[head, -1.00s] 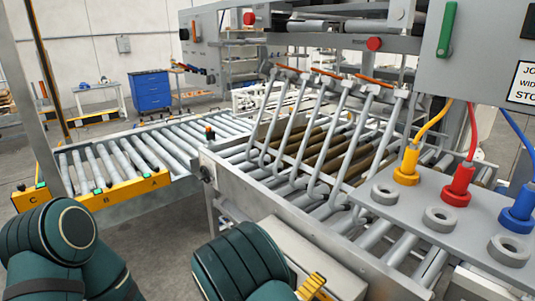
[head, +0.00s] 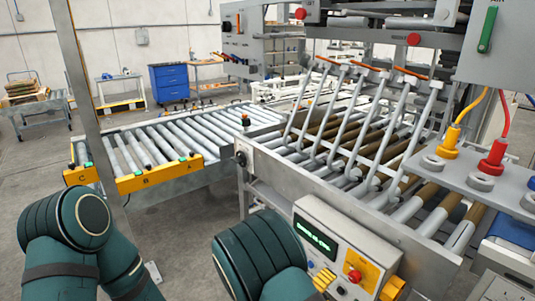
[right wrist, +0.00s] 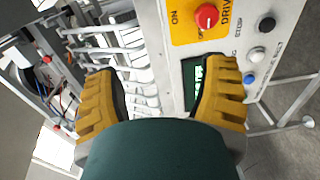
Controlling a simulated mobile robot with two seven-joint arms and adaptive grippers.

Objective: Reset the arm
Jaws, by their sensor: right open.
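My right gripper (head: 322,279) shows its yellow fingers at the bottom of the head view, partly hidden behind my dark green arm. It is in front of a control box (head: 322,222) with a green-lit screen, a red button on a yellow plate and small buttons. In the right wrist view the two yellow fingers of my right gripper (right wrist: 160,85) are apart with nothing between them. The control box (right wrist: 183,25) lies beyond the right finger, which overlaps its screen. I cannot tell whether they touch. My left arm enters at lower left; its gripper is outside the frame.
A roller conveyor (head: 143,183) with a yellow A-B-C bar stands at the left. The palletizer frame with bent bars (head: 333,118) fills the right. Bare floor lies at left.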

